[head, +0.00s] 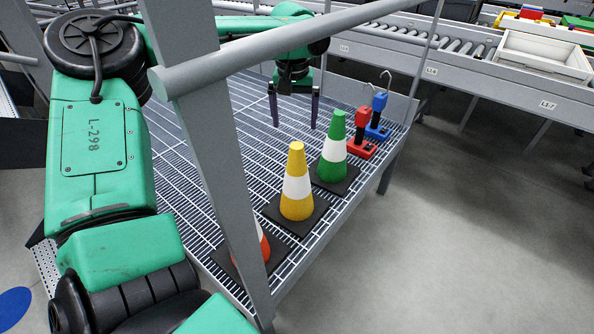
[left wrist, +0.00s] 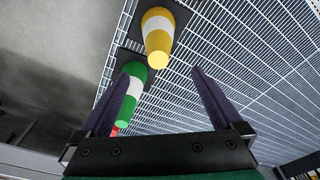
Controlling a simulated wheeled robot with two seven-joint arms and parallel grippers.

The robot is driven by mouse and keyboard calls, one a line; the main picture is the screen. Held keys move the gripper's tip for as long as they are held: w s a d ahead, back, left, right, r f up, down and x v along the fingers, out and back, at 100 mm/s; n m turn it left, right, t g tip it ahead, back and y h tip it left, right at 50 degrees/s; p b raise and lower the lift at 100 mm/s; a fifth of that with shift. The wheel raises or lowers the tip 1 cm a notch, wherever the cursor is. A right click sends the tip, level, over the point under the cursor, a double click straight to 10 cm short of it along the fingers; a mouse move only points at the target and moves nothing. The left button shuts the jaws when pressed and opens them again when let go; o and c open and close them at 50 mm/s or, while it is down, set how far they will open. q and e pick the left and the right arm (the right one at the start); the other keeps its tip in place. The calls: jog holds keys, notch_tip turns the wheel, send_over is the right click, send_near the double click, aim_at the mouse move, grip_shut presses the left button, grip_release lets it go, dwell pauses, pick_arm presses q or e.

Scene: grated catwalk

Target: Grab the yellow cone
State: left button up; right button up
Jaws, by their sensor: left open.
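The yellow cone (head: 297,205) with a white band stands upright on a dark square base on the grating, between the green cone (head: 333,170) and an orange cone (head: 264,246). In the left wrist view the yellow cone (left wrist: 157,40) shows at the top, beyond the fingertips and apart from them. My left gripper (head: 295,110) is open and empty, fingers pointing down, above the grating behind the green and yellow cones. It also shows in the left wrist view (left wrist: 162,76), where its left finger overlaps the green cone (left wrist: 133,88). My right gripper is not in view.
A grey post (head: 225,160) and rail (head: 260,52) stand in front and hide part of the orange cone. Red (head: 361,140) and blue (head: 378,115) hooked objects stand beyond the green cone, near the platform's right edge. Grating (head: 190,150) left of the cones is clear.

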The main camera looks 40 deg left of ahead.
aim_at(297, 155)
pick_arm(q)
jog(key=f, duration=0.4)
jog(key=w+f+b, duration=0.1)
jog(key=f, duration=0.4)
jog(key=w+f, duration=0.1)
jog(key=f, duration=0.3)
jog(key=shift+a+f, duration=0.2)
jog(key=shift+a, duration=0.2)
jog(key=shift+s+r, duration=0.1)
jog(key=shift+r, duration=0.05)
grip_shut()
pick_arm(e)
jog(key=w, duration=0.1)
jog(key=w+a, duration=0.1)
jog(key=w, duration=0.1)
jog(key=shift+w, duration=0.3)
